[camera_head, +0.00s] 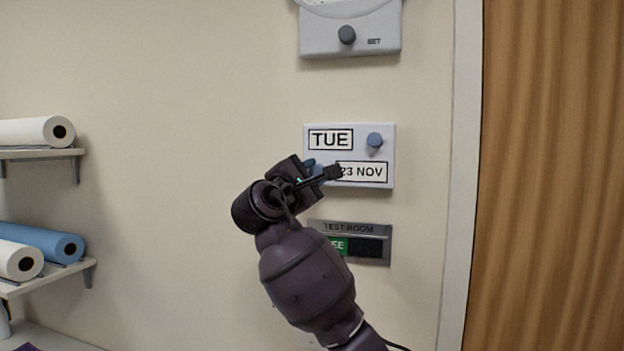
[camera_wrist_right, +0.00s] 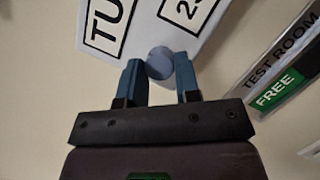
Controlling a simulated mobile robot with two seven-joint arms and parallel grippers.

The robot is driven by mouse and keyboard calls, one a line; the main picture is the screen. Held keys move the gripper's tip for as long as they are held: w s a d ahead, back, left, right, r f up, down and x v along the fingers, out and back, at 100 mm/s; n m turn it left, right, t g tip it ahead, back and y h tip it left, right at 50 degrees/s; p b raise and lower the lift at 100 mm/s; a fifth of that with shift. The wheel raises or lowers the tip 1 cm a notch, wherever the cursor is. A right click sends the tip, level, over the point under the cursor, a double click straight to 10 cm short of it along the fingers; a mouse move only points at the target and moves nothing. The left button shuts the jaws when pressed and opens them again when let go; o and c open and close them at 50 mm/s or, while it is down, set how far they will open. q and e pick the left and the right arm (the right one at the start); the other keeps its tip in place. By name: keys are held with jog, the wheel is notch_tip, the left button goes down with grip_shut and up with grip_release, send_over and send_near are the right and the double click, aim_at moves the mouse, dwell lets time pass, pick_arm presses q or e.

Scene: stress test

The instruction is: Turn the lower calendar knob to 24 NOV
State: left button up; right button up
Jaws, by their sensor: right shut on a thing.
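The wall calendar (camera_head: 350,131) is a pale box showing TUE in its upper window and 23 NOV in its lower window (camera_head: 363,172). Its upper blue knob (camera_head: 375,140) is at the top right and free. The lower knob (camera_wrist_right: 159,62) is round and blue-grey; in the wrist view it sits between the two blue fingers of my right gripper (camera_wrist_right: 160,80). My right gripper (camera_head: 322,172) is shut on this knob. In the head view the gripper covers much of the knob and the left end of the lower window. My left gripper is not in view.
A device with a dark knob (camera_head: 346,35) is above the calendar. A TEST ROOM sign (camera_head: 378,231) with a green FREE panel is below it. A wooden door (camera_head: 550,180) is at right; shelves with rolls (camera_head: 35,131) are at left. The wall between is clear.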

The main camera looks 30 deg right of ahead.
jog(key=m+g+b, duration=0.1)
jog(key=m, duration=0.2)
jog(key=shift+w+m, duration=0.1)
jog(key=shift+m, duration=0.3)
jog(key=shift+r+m+g+y, duration=0.15)
jog(key=shift+m+g+y, duration=0.35)
jog(key=shift+m, duration=0.9)
jog(key=o, duration=0.9)
jog(key=shift+a, duration=0.1)
